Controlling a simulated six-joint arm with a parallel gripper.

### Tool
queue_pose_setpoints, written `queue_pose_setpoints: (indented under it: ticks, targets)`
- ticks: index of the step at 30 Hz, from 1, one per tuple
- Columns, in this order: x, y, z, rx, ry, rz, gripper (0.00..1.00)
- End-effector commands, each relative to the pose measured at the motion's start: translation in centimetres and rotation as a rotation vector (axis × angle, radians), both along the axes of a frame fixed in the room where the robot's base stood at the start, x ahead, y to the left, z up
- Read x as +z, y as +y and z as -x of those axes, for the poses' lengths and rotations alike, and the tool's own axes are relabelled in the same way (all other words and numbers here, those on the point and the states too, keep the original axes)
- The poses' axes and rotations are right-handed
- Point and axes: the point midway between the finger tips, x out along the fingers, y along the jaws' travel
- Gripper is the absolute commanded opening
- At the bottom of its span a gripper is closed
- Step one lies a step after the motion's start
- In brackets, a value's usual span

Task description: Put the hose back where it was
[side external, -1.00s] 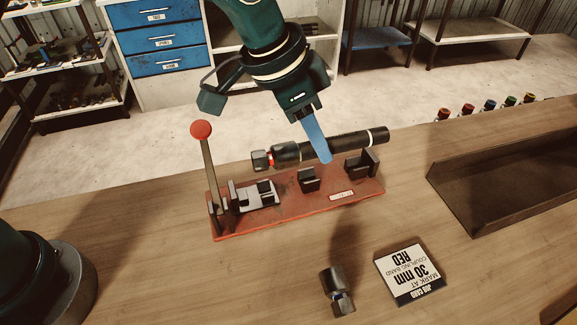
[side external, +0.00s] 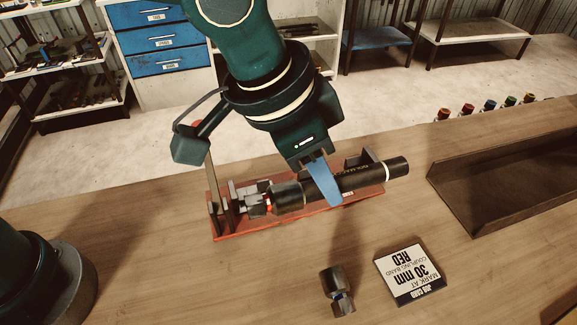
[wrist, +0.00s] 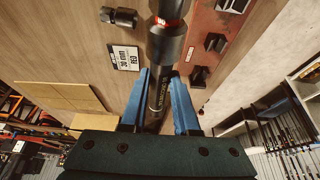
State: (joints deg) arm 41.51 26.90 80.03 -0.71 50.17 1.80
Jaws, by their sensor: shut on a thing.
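The hose (side external: 353,181) is black, with a pale ring near its right end and a dark coupling with a red band at its left end. My gripper (side external: 328,190) is shut on the hose near its middle, its blue fingers around it. The hose hangs in front of the red crimper base (side external: 290,228) in the picture, apparently above it. In the wrist view the hose (wrist: 162,75) runs away between the two blue fingers (wrist: 160,105), with the red band at the far end.
A job card (side external: 410,272) reading 30 mm, red, lies on the table near a loose dark fitting (side external: 338,291). A dark tray (side external: 500,190) is at the right. Several coloured markers (side external: 489,105) stand at the back. The crimper's lever (side external: 211,180) rises at the left.

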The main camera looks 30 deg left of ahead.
Motion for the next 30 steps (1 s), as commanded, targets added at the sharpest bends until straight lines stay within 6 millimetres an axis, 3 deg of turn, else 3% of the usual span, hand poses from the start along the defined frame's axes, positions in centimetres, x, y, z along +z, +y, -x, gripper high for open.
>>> queue_pose_setpoints:
  ticks: [30]
  targets:
    - [-5.8, 0.0, 0.0, 0.000, 0.000, 0.000, 0.00]
